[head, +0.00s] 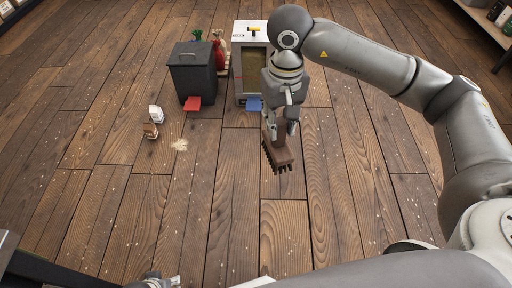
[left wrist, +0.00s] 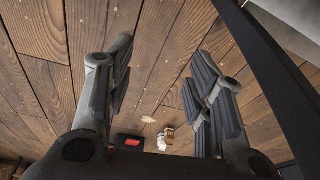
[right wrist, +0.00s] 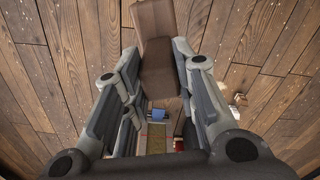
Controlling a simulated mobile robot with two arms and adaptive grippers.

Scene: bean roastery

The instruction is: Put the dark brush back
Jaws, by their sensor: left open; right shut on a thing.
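The dark brush (head: 277,155) has a brown wooden back and dark bristles that point down. My right gripper (head: 279,125) is shut on it and holds it over the plank floor, in front of the bin with the blue pedal. In the right wrist view the brush's brown body (right wrist: 156,50) stands up between the fingers of my right gripper (right wrist: 155,80). My left gripper (left wrist: 158,85) is open and empty, with floor beyond its fingers. In the head view only a small part of the left arm shows at the bottom edge.
A dark lidded bin (head: 193,72) with a red pedal stands beside a pale bin (head: 240,50) with a blue pedal. Red and tan sacks (head: 219,50) stand behind them. Two small boxes (head: 153,121) stand near a pale spill (head: 180,145). The floor at left is mostly clear.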

